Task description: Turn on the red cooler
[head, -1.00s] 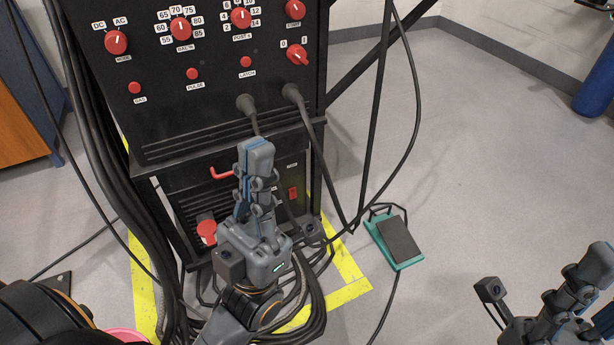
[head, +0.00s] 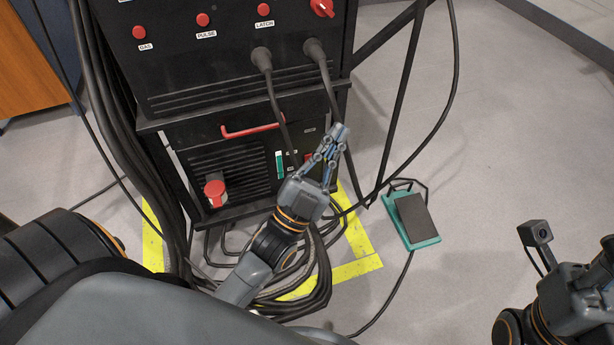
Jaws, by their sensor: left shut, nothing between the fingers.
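The cooler (head: 180,140) is the black lower unit under the welding cabinet. It has a red bar handle (head: 252,130), a vent grille and a red round cap (head: 214,190) at its lower left. A small red switch (head: 309,158) on its right side is mostly hidden behind my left gripper, so its position cannot be told. My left gripper (head: 340,132) is shut and empty, its fingertips in front of the cooler's right side. Whether it touches the cooler cannot be told. My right gripper (head: 585,290) is at the lower right edge, its fingers cut off by the frame.
Red knobs and buttons sit on the cabinet (head: 230,55) above. Two thick cables (head: 318,62) hang from it past the cooler front. Coiled hoses (head: 310,290) lie on the floor below my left gripper. A green foot pedal (head: 415,222) stands right of the yellow floor line (head: 358,268).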

